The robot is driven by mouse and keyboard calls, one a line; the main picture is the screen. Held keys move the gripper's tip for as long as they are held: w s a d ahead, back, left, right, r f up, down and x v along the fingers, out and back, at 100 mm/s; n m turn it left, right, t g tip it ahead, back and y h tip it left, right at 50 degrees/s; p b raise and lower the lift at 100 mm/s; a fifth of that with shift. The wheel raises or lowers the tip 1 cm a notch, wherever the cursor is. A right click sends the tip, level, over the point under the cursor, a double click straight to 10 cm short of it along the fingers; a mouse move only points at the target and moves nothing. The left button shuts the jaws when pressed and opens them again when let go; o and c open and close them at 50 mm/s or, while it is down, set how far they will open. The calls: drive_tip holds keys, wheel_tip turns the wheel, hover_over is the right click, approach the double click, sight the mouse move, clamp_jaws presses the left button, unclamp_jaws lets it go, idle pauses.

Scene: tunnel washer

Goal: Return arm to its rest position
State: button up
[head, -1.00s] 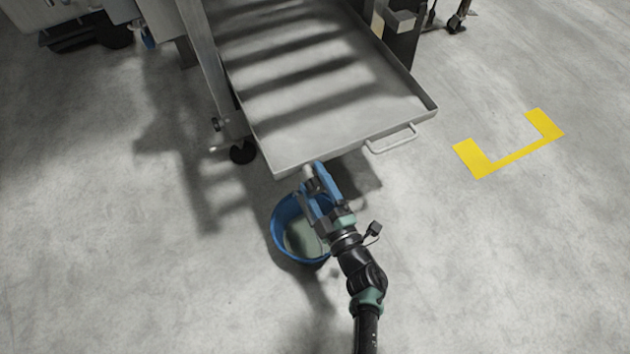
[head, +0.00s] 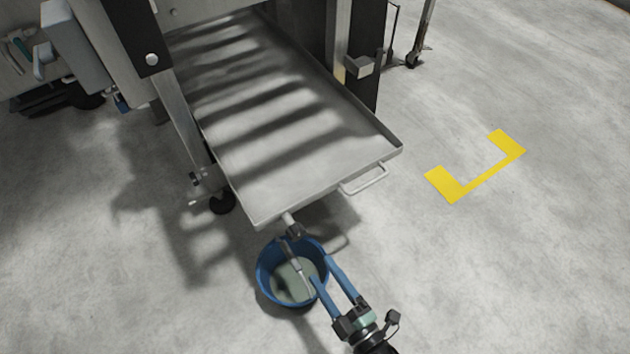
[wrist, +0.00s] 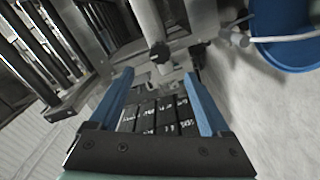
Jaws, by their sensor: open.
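My gripper (head: 323,271) is in the lower middle of the head view, its two blue fingers spread apart with nothing between them. Its fingertips appear over or beside the right rim of the blue bucket (head: 262,284); I cannot tell the height gap. In the wrist view the gripper (wrist: 157,76) also shows open, with both blue fingers apart. The drain valve (head: 294,230) sits at the front edge of the metal tray, and a grey bar hangs from it over the bucket. The bucket holds pale greenish liquid and shows in the wrist view's top right (wrist: 288,56).
The metal tray (head: 270,190) with a front handle (head: 365,180) juts out above the bucket. A machine leg with a black foot (head: 222,203) stands left of it. A yellow floor marking (head: 480,181) lies to the right. The floor at right is clear.

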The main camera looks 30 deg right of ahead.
drive_tip(key=shift+s, duration=0.35)
drive_tip(key=shift+w, duration=0.1)
